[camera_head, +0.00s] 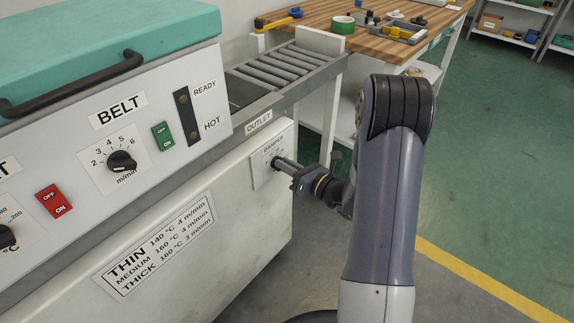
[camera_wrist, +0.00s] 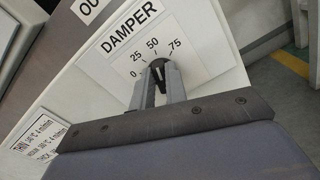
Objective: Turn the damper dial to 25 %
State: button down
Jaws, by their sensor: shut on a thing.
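The damper dial (camera_wrist: 157,64) is a small dark knob on a white plate (camera_wrist: 203,40) marked DAMPER, with a scale reading 0, 25, 50 and 75. My gripper (camera_wrist: 159,76) is shut on the dial, one finger on each side of it. The fingers hide much of the knob, and I cannot tell exactly which mark it points to. In the head view the same plate (camera_head: 259,172) is on the lower front panel near its right end, and my gripper (camera_head: 281,163) reaches it from the right.
Above the plate is the OUTLET label (camera_head: 259,121) and a roller conveyor (camera_head: 285,65). The belt dial (camera_head: 122,161) and switches sit to the left. A wooden bench (camera_head: 345,20) with tools stands behind. Green floor (camera_head: 490,170) is open on the right.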

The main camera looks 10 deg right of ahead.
jog(key=shift+f+n+b, duration=0.1)
jog(key=shift+n+b, duration=0.3)
jog(key=shift+b, duration=0.05)
jog(key=shift+s+a+n+b, duration=0.1)
jog(key=shift+a+n+b, duration=0.05)
jog(key=shift+n+b, duration=1.65)
jog(key=shift+s+a+n+b, duration=0.1)
jog(key=shift+n+b, duration=1.6)
jog(key=shift+b, duration=0.05)
jog(key=c, duration=1.4)
grip_release()
jog(key=shift+c, duration=0.2)
jog(key=p+v, duration=0.2)
jog(key=v, duration=0.8)
jog(key=shift+s+d, duration=0.2)
jog(key=shift+s, duration=0.1)
